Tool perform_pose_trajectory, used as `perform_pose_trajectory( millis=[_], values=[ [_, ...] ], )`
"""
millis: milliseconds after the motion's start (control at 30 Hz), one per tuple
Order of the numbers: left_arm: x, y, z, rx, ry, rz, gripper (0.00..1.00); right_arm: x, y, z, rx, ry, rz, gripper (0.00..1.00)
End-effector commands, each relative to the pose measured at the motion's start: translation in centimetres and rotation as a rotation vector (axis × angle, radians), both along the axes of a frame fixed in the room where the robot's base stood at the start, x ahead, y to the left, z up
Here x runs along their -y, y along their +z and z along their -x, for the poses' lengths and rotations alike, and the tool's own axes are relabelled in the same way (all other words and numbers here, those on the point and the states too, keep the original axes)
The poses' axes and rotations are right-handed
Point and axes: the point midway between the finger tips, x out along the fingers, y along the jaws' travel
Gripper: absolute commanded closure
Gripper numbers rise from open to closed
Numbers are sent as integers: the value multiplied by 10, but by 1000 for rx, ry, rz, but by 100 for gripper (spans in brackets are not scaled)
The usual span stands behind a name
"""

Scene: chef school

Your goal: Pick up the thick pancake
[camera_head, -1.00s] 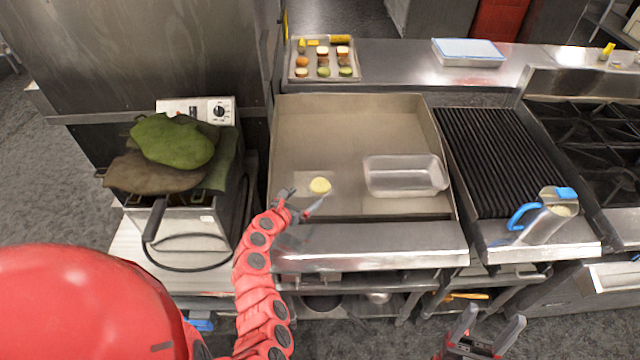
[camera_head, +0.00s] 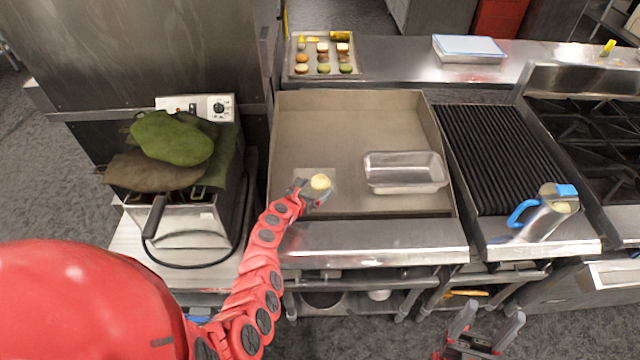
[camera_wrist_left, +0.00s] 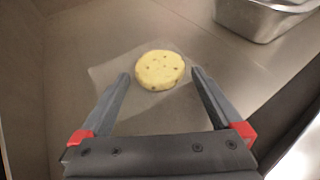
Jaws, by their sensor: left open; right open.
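The thick pancake (camera_head: 320,182) is a round, pale yellow disc with small dark spots. It lies on a square of thin paper on the griddle, and it also shows in the left wrist view (camera_wrist_left: 160,70). My left gripper (camera_head: 315,190) is open and low over the griddle. In the left wrist view its fingers (camera_wrist_left: 160,82) reach either side of the pancake's near part, with gaps between. I cannot tell whether they touch the paper. My right gripper (camera_head: 488,322) is open and empty, in front of the counter at the bottom.
A raised wall (camera_head: 350,97) edges the griddle. A ribbed grill (camera_head: 492,150) and a blue-handled pitcher (camera_head: 545,212) are further right. A fryer with green and brown cloths (camera_head: 172,140) stands left.

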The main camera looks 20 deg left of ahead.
Motion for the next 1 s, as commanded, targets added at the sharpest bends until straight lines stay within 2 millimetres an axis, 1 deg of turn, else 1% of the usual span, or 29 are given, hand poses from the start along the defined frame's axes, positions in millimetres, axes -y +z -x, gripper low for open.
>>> perform_pose_trajectory(
  millis=[167, 200, 567, 600, 867, 1000],
  values=[
    [0, 1, 0, 1, 1, 0, 0, 0, 0, 0, 0, 0, 0, 31],
    [0, 1, 0, 1, 1, 0, 4, 0, 0, 0, 0, 0, 0, 31],
    [0, 1, 0, 1, 1, -1, 68, 0, 0, 0, 0, 0, 0, 31],
    [0, 1, 0, 1, 1, -1, 71, 0, 0, 0, 0, 0, 0, 31],
    [0, 3, 0, 2, 1, -1, 71, 0, 2, 0, 0, 0, 0, 31],
    [-1, 15, -1, 4, 1, -1, 71, 0, 7, 0, 0, 0, 0, 31]
  ],
)
